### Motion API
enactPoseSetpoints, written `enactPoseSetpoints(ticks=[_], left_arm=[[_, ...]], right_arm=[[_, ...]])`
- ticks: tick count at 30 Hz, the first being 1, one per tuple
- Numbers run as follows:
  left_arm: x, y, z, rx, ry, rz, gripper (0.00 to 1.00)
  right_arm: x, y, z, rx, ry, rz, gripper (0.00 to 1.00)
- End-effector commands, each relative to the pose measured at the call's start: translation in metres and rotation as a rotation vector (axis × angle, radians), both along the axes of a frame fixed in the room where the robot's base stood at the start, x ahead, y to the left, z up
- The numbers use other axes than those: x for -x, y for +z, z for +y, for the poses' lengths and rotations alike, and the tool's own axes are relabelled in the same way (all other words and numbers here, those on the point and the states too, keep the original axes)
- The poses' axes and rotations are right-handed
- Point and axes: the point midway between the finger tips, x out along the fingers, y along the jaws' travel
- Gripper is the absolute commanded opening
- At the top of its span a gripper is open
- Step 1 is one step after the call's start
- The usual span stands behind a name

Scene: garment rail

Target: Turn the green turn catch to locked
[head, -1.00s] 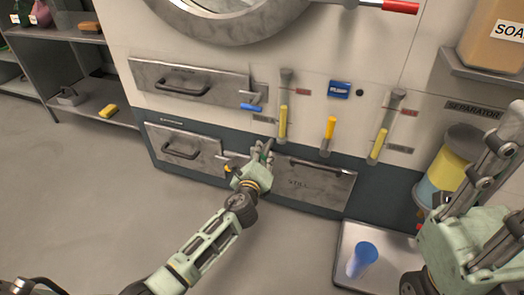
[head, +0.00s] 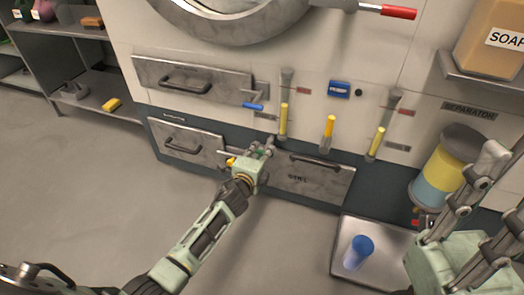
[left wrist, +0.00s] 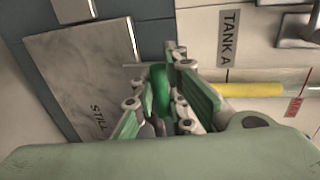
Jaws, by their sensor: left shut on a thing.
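The green turn catch (left wrist: 161,88) shows between the fingers of my left gripper (left wrist: 160,95) in the left wrist view. In the head view my left gripper (head: 262,148) is at the machine front, by the upper left corner of the STILL panel (head: 312,178), shut on the catch. The fingers hide most of the catch, so I cannot tell its exact angle. My right gripper (head: 496,190) is open and empty at the right edge of the head view, away from the catch.
A tray (head: 345,225) with a blue cup (head: 359,251) lies at the lower right. The floor at left is clear.

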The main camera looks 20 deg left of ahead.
Motion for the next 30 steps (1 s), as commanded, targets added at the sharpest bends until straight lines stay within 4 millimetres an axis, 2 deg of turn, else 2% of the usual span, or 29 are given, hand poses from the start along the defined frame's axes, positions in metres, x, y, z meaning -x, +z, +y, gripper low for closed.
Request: enactPoseSetpoints(ticks=[1, 16, 17, 23, 30], left_arm=[[-0.0012, 0.0017, 0.0056, 0.006, 0.009, 0.0, 0.0], [-0.0011, 0.0005, 0.0064, 0.026, 0.011, 0.002, 0.0], [-0.0011, 0.0005, 0.0064, 0.026, 0.011, 0.002, 0.13], [-0.001, 0.0003, 0.0064, 0.024, 0.011, 0.002, 0.3], [-0.0003, -0.0003, 0.003, 0.025, 0.005, 0.002, 0.32]], right_arm=[[-0.0006, -0.0012, 0.0002, 0.0, 0.001, 0.008, 0.23], [-0.0022, -0.0045, 0.0005, 0.002, 0.0, 0.018, 0.23], [-0.0022, -0.0044, 0.0005, 0.002, 0.0, 0.018, 0.23], [-0.002, -0.004, 0.0004, 0.002, 0.0, 0.016, 0.23], [-0.0014, -0.0032, 0.0002, 0.001, -0.001, 0.013, 0.23]])
